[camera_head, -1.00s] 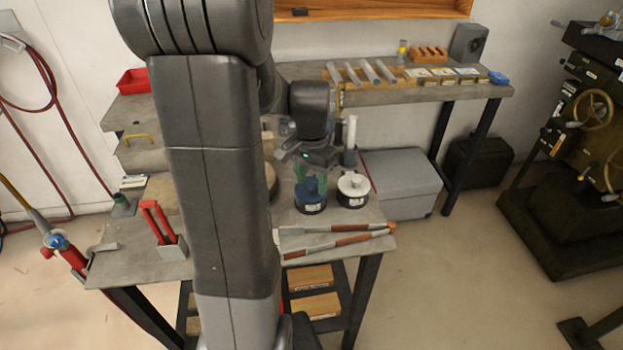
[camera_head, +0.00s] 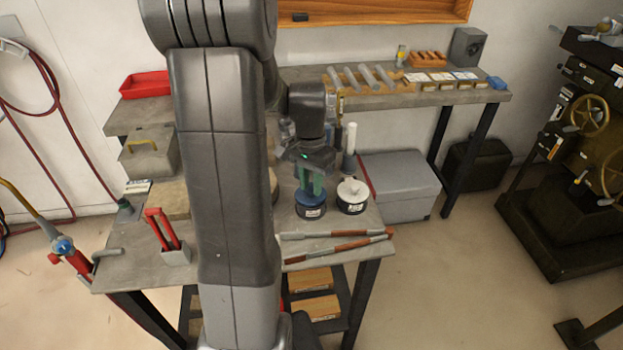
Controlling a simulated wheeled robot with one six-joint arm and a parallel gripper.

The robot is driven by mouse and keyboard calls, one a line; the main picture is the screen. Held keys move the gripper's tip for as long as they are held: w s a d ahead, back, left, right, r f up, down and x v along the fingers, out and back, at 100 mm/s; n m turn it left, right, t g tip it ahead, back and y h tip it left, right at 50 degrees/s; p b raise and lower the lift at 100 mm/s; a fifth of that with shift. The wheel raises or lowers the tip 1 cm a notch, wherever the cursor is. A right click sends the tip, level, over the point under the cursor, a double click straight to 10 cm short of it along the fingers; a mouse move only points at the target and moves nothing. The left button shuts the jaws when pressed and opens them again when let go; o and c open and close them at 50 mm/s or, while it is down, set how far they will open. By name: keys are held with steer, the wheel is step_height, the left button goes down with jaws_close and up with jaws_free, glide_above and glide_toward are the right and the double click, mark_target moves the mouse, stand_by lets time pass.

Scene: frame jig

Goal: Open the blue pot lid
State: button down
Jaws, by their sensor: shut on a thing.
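The blue pot (camera_head: 311,212) stands on the near workbench, a dark round pot with a white label. Its blue lid (camera_head: 310,198) is on top of it. My gripper (camera_head: 309,186) points down over the lid from behind, and its green fingers are shut on the lid's upper part. The fingers hide most of the knob. The lid looks seated on the pot; I see no clear gap between them.
A similar pot with a white lid (camera_head: 352,195) stands close to the right of the blue one. Wooden-handled tools (camera_head: 338,245) lie along the bench's front edge. A white cylinder (camera_head: 350,138) stands behind. A red-handled tool (camera_head: 163,232) stands at the left.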

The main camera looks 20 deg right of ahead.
steer(key=g+p, duration=0.1)
steer(key=p, duration=0.1)
steer(key=w+r+g+p, duration=0.1)
steer(key=p, duration=0.1)
steer(key=shift+w+d+r+g+y, duration=0.15)
steer(key=shift+w+r+g+y, duration=0.1)
steer(key=shift+r+g+y, duration=0.05)
steer(key=shift+w+d+r+g+p, duration=0.15)
steer(key=shift+w+g+p, duration=0.5)
steer(key=shift+g+p, duration=0.6)
steer(key=c, duration=1.2)
jaws_free()
steer(key=b+v, duration=0.1)
steer(key=v, duration=1.2)
steer(key=shift+d+r, duration=0.3)
steer(key=shift+r, duration=0.05)
